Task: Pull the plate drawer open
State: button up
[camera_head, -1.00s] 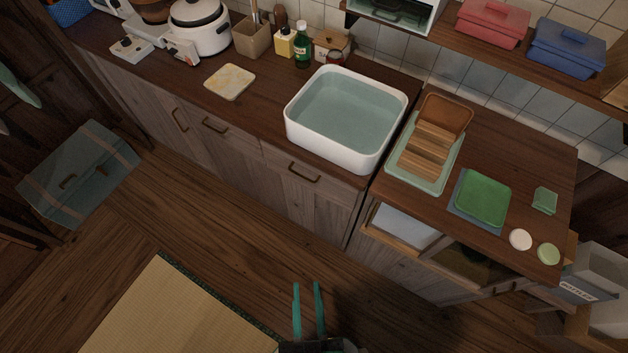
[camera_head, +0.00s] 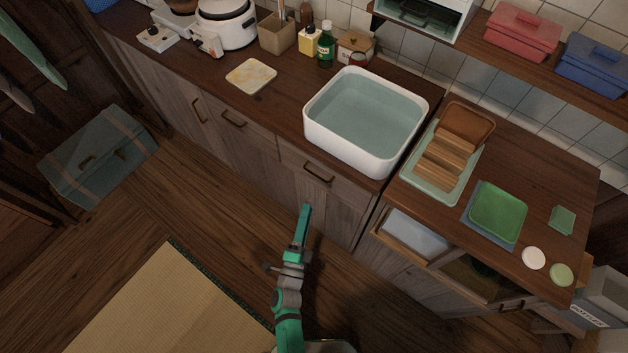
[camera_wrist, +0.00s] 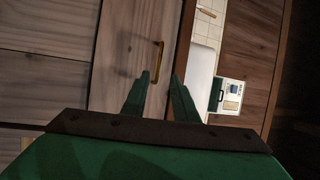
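A wooden drawer front (camera_head: 336,184) with a dark bow handle (camera_head: 318,174) is below the white basin and looks shut. Another shut drawer front (camera_head: 246,131) with a similar handle (camera_head: 233,120) is to its left. I cannot tell which is the plate drawer. My gripper (camera_head: 304,208) is in front of the cabinet, below the drawer under the basin. In the wrist view my gripper (camera_wrist: 160,77) has its two fingers apart with nothing between them. A brass-coloured handle (camera_wrist: 157,62) shows just beyond the fingertips, apparently not gripped.
The white basin (camera_head: 368,119) stands on the counter above. To the right, a lower cabinet has front compartments (camera_head: 415,235) and holds a green plate (camera_head: 498,212) on top. A tatami mat (camera_head: 170,310) and a grey-blue chest (camera_head: 98,155) are on the floor at left.

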jog(key=x, duration=1.1)
jog(key=shift+w, duration=0.2)
grip_shut()
dwell(1.1)
